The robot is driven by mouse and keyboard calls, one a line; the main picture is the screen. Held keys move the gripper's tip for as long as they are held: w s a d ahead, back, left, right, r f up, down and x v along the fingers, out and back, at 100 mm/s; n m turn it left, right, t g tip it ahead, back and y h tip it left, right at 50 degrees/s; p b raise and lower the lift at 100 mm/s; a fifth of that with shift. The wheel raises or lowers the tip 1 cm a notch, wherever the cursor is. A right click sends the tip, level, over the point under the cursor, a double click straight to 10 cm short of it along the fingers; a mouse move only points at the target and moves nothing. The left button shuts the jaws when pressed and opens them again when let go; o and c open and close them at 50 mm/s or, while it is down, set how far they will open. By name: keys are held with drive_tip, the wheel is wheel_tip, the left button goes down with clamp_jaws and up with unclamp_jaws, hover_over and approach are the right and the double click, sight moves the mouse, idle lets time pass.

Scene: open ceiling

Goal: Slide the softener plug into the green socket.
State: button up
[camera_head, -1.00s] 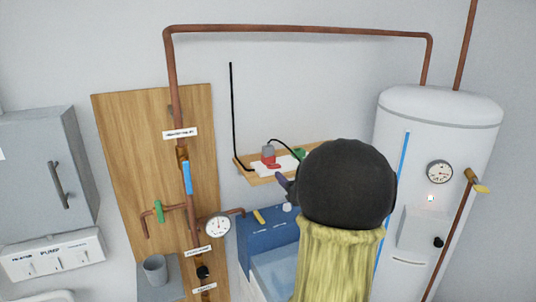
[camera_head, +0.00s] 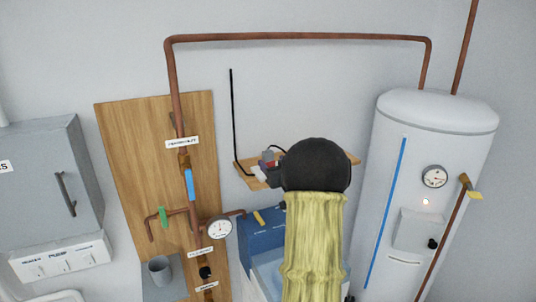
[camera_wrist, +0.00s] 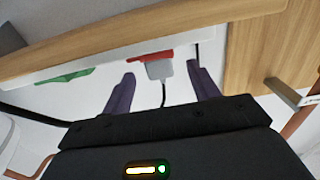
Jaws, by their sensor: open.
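The grey softener plug (camera_wrist: 159,70) sits at the red socket (camera_wrist: 150,57) in the wrist view, with a thin dark cord trailing from it. The green socket (camera_wrist: 66,76) is on the same white strip, to the left in the wrist view. My gripper (camera_wrist: 160,72) is open, with one purple finger on each side of the plug. I cannot tell whether either finger touches it.
The wooden shelf (camera_head: 247,181) carries the strip. A black cable (camera_head: 232,120) runs down the wall to it. A pipe board (camera_head: 130,130) stands left, a white tank (camera_head: 395,150) right, and a blue unit (camera_head: 257,236) below.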

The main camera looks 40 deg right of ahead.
sight(269, 156)
drive_tip(key=shift+w+r+p, duration=0.2)
drive_tip(key=shift+w+p, duration=0.15)
drive_tip(key=shift+p, duration=0.2)
drive_tip(key=p+x, duration=0.1)
drive_tip(key=x, duration=0.1)
drive_tip(key=p+x, duration=0.2)
drive_tip(key=shift+s+d+r, duration=0.1)
drive_tip(key=shift+r, duration=0.1)
drive_tip(key=shift+w+d+f, duration=0.1)
drive_tip(key=shift+w+f, duration=0.05)
drive_tip(key=shift+w, duration=0.15)
drive_tip(key=shift+s, duration=0.1)
drive_tip(key=c, duration=1.1)
drive_tip(key=shift+o, duration=0.2)
